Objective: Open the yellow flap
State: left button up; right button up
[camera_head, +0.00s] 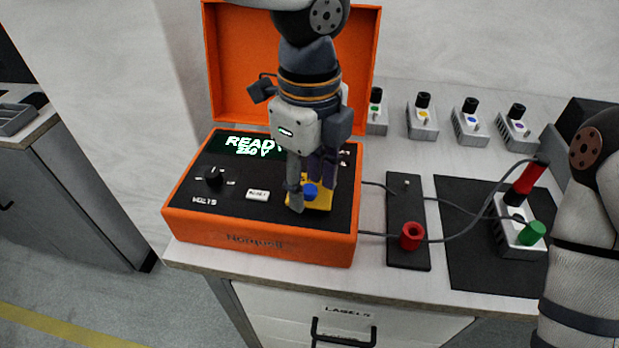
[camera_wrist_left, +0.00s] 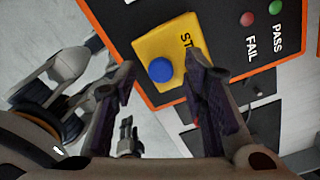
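The yellow flap (camera_head: 322,203) lies flat on the black top panel of the orange tester box (camera_head: 265,245), near its front right. A blue button (camera_head: 311,190) shows at the flap. In the left wrist view the yellow flap (camera_wrist_left: 168,45) carries dark lettering, partly hidden by a finger, and the blue button (camera_wrist_left: 161,70) shows between the fingertips. My left gripper (camera_head: 312,191) points down over the flap, its fingers apart on either side of the button. The left wrist view shows the left gripper (camera_wrist_left: 160,66) open and empty. I cannot tell whether a fingertip touches the flap.
The box's orange lid (camera_head: 228,60) stands open behind. A device with red and green plugs (camera_head: 518,236) sits on a dark mat. Several small switch boxes (camera_head: 421,120) line the back.

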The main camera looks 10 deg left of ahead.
aim_at(311, 186)
pick_arm(q)
jog(key=shift+f, duration=0.1)
jog(key=shift+c, duration=0.4)
grip_shut()
jog(key=shift+w, duration=0.1)
jog(key=g+b, duration=0.1)
jog(key=w+r+g+b, duration=0.1)
jog(key=g, duration=0.1)
jog(key=w+g+b, duration=0.1)
jog(key=g, duration=0.1)
jog(key=shift+w+r, duration=0.15)
jog(key=shift+w+r+g+b, duration=0.35)
jog(key=shift+r+g+b, duration=0.1)
jog(key=shift+g+b, duration=0.45)
pick_arm(e)
jog(key=s+f+g, duration=0.2)
jog(key=s+f, duration=0.3)
jog(key=shift+s+f, duration=0.35)
jog(key=shift+s, duration=0.05)
